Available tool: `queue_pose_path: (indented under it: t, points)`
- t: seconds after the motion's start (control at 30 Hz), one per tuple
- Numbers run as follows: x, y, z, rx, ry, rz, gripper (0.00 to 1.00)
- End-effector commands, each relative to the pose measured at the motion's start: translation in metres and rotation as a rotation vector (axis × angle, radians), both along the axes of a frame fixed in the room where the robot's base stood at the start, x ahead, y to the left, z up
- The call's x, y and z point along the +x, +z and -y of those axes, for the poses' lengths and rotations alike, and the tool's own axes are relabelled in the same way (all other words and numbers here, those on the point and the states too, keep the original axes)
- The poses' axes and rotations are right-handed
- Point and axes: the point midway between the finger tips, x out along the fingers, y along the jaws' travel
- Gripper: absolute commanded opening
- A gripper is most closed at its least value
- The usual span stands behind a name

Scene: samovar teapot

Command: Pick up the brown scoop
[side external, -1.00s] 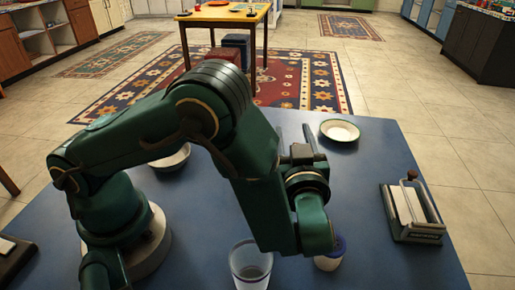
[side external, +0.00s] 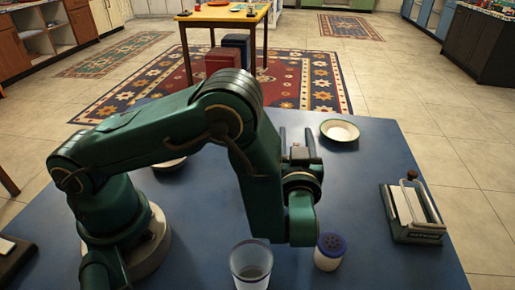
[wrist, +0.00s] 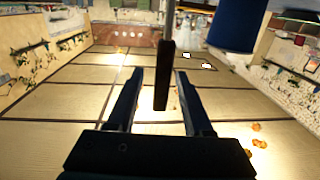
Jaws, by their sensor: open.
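My gripper (side external: 297,138) is open over the blue table in the side external view, its two fingers pointing away from the camera. In the wrist view the fingers of my gripper (wrist: 157,75) are spread. A dark upright bar (wrist: 162,75) with a thin grey stem above it shows between them in that picture. I cannot tell whether this bar is the brown scoop or how far it is from the fingers. I see no clear brown scoop in the side external view; my arm hides part of the table.
A blue-topped shaker (side external: 330,252) and a clear cup (side external: 251,265) stand near my wrist. A white plate (side external: 340,130) lies at the back of the table (side external: 365,205), with a metal box-like item (side external: 412,212) at right. A blue cylindrical thing (wrist: 238,25) shows in the wrist view.

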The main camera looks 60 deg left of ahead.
Motion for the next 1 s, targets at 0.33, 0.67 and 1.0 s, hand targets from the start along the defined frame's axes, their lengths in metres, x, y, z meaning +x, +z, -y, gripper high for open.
queue_pose_path:
  t: [0.33, 0.67, 1.0]
  points:
    - [-0.0001, 0.0000, 0.0002, 0.000, 0.000, 0.000, 0.00]
    - [-0.0001, 0.0000, 0.0002, 0.000, 0.000, 0.000, 0.00]
    - [-0.0001, 0.0000, 0.0002, 0.000, 0.000, 0.000, 0.00]
